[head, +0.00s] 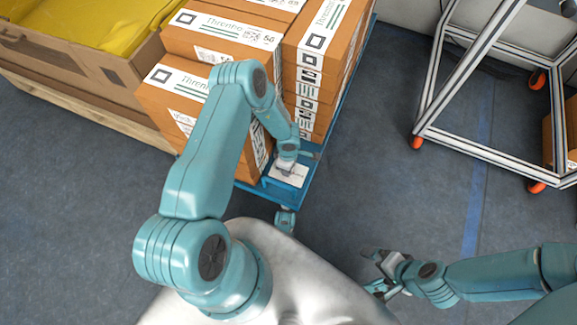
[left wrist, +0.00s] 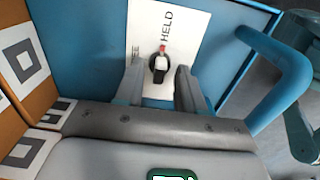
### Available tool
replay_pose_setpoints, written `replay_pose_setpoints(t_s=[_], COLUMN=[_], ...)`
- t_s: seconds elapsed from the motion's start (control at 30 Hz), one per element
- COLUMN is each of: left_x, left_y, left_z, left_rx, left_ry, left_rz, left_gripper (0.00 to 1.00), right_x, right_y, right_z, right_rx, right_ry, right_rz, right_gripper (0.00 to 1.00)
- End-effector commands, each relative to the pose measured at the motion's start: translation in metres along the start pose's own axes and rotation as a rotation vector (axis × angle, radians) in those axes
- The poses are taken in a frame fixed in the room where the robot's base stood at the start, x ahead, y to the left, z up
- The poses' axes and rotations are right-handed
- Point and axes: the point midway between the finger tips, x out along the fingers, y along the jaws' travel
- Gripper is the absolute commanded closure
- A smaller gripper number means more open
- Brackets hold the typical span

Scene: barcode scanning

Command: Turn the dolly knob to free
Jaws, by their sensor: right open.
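The dolly knob (left wrist: 159,67) is a small black dial with a white and red pointer on a white plate (left wrist: 180,22). Its red tip points toward the word HELD in the left wrist view. My left gripper (left wrist: 159,75) is open, with one finger on each side of the knob; I cannot tell whether they touch it. In the head view, my left gripper (head: 287,160) is over the white plate at the near corner of the blue dolly (head: 325,150) and hides the knob. My right gripper (head: 380,272) is open and empty above the floor.
Orange-brown boxes (head: 215,45) are stacked on the dolly, close to my left arm. A blue curved handle (left wrist: 290,70) rises right of the plate. A wheeled metal frame (head: 480,145) stands at right. A carton with yellow contents (head: 85,65) stands at left.

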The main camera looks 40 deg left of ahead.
Motion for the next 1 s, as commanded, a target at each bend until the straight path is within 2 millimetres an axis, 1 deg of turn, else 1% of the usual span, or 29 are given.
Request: replay_pose_setpoints(t_s=[0.13,0.17,0.2,0.27,0.67,0.87,1.0], left_x=[-0.0004,-0.0005,-0.0005,-0.0005,-0.0006,-0.0005,-0.0006], left_y=[0.0000,0.0000,0.0000,0.0000,-0.0005,-0.0004,-0.0003], left_z=[-0.0001,0.0000,-0.0001,-0.0001,0.0000,0.0001,0.0002], left_rx=[0.000,0.000,0.000,0.000,-0.038,-0.147,-0.264], left_ry=[0.000,0.000,0.000,0.000,0.000,0.000,0.000], left_rz=[0.000,0.000,0.000,0.000,-0.001,-0.002,-0.001], left_gripper=[0.62,0.68,0.81,1.00,1.00,1.00,1.00], right_x=[-0.0004,-0.0004,-0.0004,-0.0003,-0.0003,-0.0002,-0.0002], right_y=[-0.0001,-0.0001,-0.0001,-0.0001,-0.0001,-0.0001,-0.0001], right_z=[-0.0002,-0.0002,-0.0002,-0.0002,-0.0001,-0.0001,-0.0001], right_rx=[0.000,0.000,0.000,0.000,0.000,0.000,0.000], right_ry=[0.000,0.000,0.001,0.000,0.000,0.000,0.000], right_rz=[0.000,0.000,0.000,0.000,0.000,0.000,0.000], right_gripper=[0.02,0.02,0.02,0.02,0.02,0.02,0.02])
